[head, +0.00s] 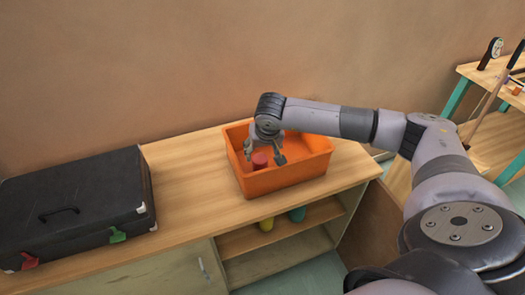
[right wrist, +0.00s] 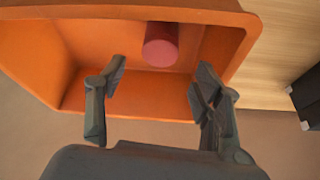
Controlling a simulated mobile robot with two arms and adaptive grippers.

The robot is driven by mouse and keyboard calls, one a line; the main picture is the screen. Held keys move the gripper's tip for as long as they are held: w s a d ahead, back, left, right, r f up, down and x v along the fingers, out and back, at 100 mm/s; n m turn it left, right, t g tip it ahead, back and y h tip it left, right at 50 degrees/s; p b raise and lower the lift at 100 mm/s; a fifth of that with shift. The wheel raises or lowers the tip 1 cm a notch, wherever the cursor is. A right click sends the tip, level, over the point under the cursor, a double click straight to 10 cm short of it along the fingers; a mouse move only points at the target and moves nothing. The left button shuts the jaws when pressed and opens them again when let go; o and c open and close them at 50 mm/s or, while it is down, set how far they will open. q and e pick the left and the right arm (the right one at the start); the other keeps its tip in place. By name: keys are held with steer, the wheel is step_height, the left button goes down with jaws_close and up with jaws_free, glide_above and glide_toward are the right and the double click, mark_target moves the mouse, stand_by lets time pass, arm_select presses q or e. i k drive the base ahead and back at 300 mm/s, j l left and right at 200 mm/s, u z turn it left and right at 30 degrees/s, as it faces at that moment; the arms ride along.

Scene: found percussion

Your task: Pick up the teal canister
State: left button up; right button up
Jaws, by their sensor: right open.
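A teal object (head: 297,213), likely the canister, sits on the open shelf under the worktop, partly hidden by the worktop edge. My right gripper (head: 265,156) is open over the orange bin (head: 290,180), well above and to the left of the teal object. A red canister (head: 260,161) stands in the bin below the fingers. In the right wrist view the open fingers (right wrist: 161,78) have nothing between them, and the red canister (right wrist: 161,46) lies beyond them inside the orange bin (right wrist: 38,50). My left gripper is not in view.
A yellow object (head: 266,224) sits left of the teal one on the shelf (head: 250,243). A black case (head: 75,205) with red and green latches lies on the worktop (head: 185,185) at left. Bare worktop separates it from the bin. Another wooden bench (head: 495,70) stands at right.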

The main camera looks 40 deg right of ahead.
mark_target(296, 215)
steer(key=z, duration=1.5)
